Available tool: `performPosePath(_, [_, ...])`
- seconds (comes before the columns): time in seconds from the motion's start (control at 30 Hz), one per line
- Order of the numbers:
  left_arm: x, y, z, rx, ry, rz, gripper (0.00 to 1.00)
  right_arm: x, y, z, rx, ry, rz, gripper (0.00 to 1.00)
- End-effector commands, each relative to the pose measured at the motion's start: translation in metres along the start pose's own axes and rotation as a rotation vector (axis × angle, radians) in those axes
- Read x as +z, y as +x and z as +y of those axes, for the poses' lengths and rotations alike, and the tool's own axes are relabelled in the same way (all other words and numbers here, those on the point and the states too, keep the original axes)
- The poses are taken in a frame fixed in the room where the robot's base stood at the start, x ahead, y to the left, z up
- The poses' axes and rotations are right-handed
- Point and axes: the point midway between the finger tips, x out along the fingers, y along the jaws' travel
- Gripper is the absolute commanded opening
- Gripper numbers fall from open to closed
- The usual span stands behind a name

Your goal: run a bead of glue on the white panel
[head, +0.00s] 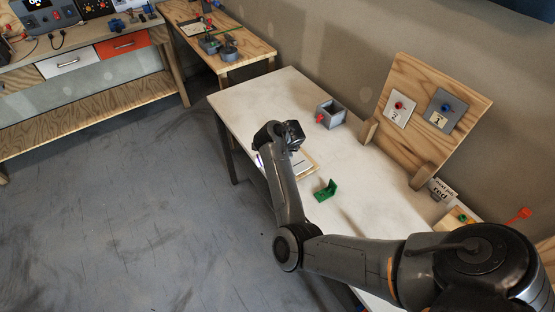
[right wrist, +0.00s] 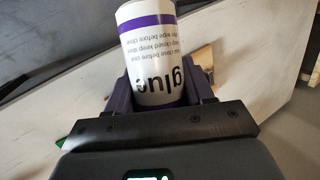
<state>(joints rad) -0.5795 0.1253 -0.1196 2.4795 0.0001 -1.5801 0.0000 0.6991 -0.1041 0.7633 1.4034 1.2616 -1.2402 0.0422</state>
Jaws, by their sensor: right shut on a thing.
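My right gripper (head: 292,135) is above the white table, with its arm reaching in from the right of the head view. In the right wrist view it is shut on a white glue bottle (right wrist: 150,50) with purple bands and "glue" printed upside down. The bottle sits between the dark fingers; its nozzle is not visible. In the head view the gripper hides the bottle. A white panel (head: 301,166) with a wooden edge lies on the table just beside the gripper, partly covered by the arm. I cannot make out any glue on it. My left gripper is not in view.
A green bracket (head: 326,190) lies on the white table (head: 252,103). A grey box (head: 331,112) with a red part stands behind. A wooden board (head: 418,128) carries plates marked 2 and 1. The table's far left is clear.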

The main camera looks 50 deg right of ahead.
Motion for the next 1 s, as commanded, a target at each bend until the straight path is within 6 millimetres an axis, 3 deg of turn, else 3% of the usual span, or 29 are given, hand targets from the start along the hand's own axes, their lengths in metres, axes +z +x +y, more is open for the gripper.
performPosePath(0.03, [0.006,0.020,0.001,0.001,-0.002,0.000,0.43,0.000,0.012,0.004,-0.014,0.030,-0.057,0.20])
performPosePath(0.23, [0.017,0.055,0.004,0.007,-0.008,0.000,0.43,0.011,0.025,0.008,-0.057,0.132,-0.302,0.20])
performPosePath(0.6, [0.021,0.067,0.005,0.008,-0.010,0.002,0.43,0.003,0.026,0.010,-0.119,0.288,-0.665,0.20])
performPosePath(1.0, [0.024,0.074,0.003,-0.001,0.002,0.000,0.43,0.001,0.025,0.011,-0.136,0.331,-0.768,0.20])
